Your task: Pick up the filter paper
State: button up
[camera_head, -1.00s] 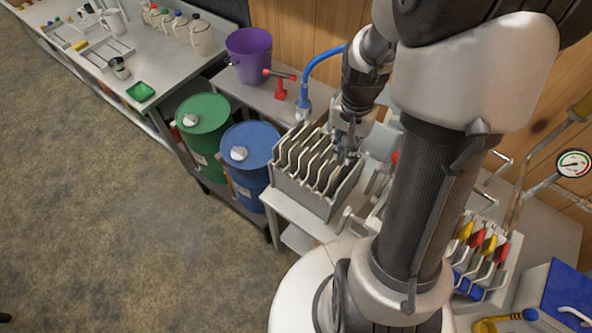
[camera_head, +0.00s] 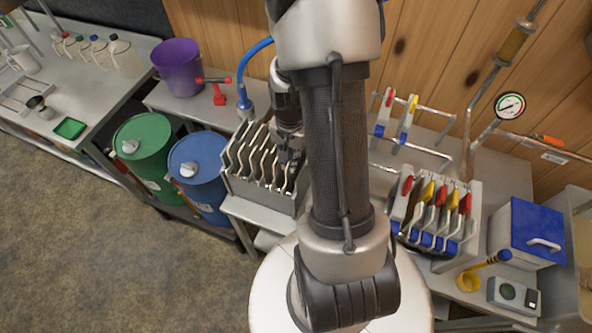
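I cannot clearly pick out the filter paper. A grey metal rack (camera_head: 262,196) holds several upright wavy plates (camera_head: 250,158) on the bench, left of my arm. My gripper (camera_head: 291,160) points down at the right end of this rack, at about the height of the plate tops. Its dark fingers are small and partly hidden against the plates, so I cannot tell whether they are open or touch anything. My arm hides the area just right of the rack.
A second rack (camera_head: 432,234) with red and yellow handled plates stands right of my arm. A blue-lidded box (camera_head: 530,232) is further right. Green (camera_head: 146,155) and blue (camera_head: 199,176) drums and a purple bucket (camera_head: 179,66) stand left. Pipes and a gauge (camera_head: 509,105) line the wall.

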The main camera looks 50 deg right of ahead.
jog(key=f+b, duration=0.1)
jog(key=f, duration=0.4)
jog(key=shift+a+f, duration=0.15)
jog(key=shift+a, duration=0.05)
jog(key=shift+c, duration=0.4)
grip_shut()
notch_tip(320, 180, up, 20)
jog(key=p, duration=0.4)
